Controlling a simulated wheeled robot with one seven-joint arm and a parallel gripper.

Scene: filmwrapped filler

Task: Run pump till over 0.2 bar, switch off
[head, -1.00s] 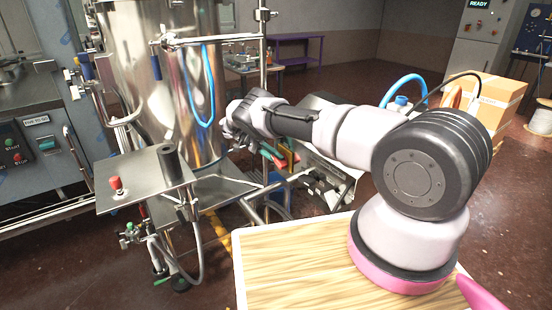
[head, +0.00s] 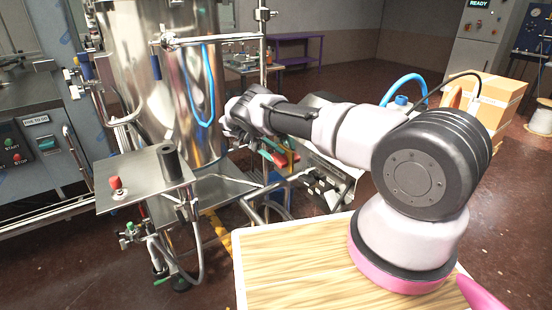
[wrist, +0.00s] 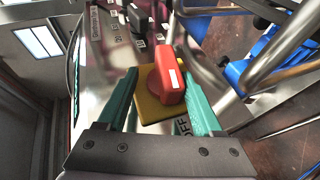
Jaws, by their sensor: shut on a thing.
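A red rotary switch knob (wrist: 170,84) with a white mark sits on a yellow square plate (wrist: 148,103) on a metal panel in the wrist view. An "OFF" label (wrist: 183,128) is partly visible beside the plate. My gripper (wrist: 163,98) has its teal fingers on either side of the knob and is shut on it. In the head view my gripper (head: 277,155) is beside the steel vessel, at the pump unit (head: 325,185), and hides part of that unit. A display (wrist: 76,82) shows only edge-on; no pressure reading is legible.
The steel vessel (head: 165,75) with a blue hose (head: 207,90) stands left of my arm. A metal stand shelf (head: 148,178) carries a red button. Metal tubes (wrist: 285,65) run close to the right of the panel. Cardboard boxes (head: 492,97) stand at the right.

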